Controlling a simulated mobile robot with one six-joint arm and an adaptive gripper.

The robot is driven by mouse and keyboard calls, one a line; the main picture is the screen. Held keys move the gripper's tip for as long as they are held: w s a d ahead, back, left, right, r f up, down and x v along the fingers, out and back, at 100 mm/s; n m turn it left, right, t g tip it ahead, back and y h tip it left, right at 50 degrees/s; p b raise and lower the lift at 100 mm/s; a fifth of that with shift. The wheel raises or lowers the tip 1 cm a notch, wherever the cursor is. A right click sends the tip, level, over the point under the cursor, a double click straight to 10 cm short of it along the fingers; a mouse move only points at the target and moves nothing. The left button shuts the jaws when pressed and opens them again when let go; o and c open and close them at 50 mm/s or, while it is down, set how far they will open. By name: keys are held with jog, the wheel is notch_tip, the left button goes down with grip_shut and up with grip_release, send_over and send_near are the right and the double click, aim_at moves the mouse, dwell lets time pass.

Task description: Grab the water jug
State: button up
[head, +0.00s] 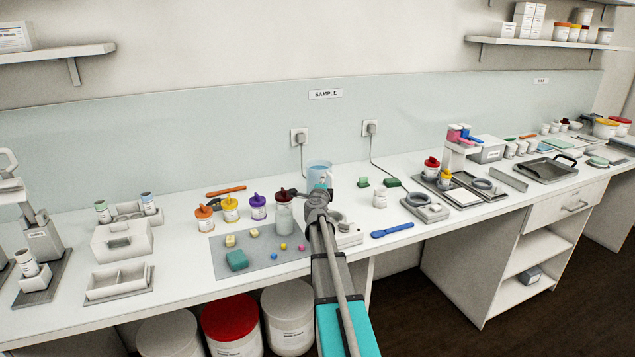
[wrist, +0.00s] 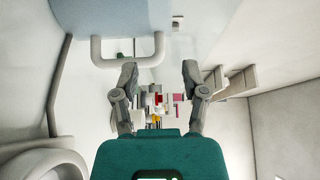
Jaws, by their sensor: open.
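The water jug (head: 319,171) is a light blue, see-through vessel standing at the back of the counter, below the left wall socket. My arm and gripper (head: 321,188) cover its lower front in the head view. In the wrist view the pale blue jug body (wrist: 145,14) fills the top, with its squared grey handle (wrist: 127,63) towards me. My gripper (wrist: 159,72) is open, its two fingertips just short of the handle. The handle's right side lines up between the fingers, with no visible contact.
A jar with a dark lid (head: 284,216) stands close left of my gripper. Purple, yellow and orange-lidded jars are further left. A white device (head: 346,232) sits right beside my arm, with a blue spatula (head: 392,230) beyond. A power cord (head: 303,160) hangs behind the jug.

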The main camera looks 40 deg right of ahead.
jog(key=shift+w+d, duration=0.4)
jog(key=x, duration=0.5)
jog(key=shift+s+d, duration=0.1)
jog(key=shift+d, duration=0.15)
dwell(0.5)
grip_shut()
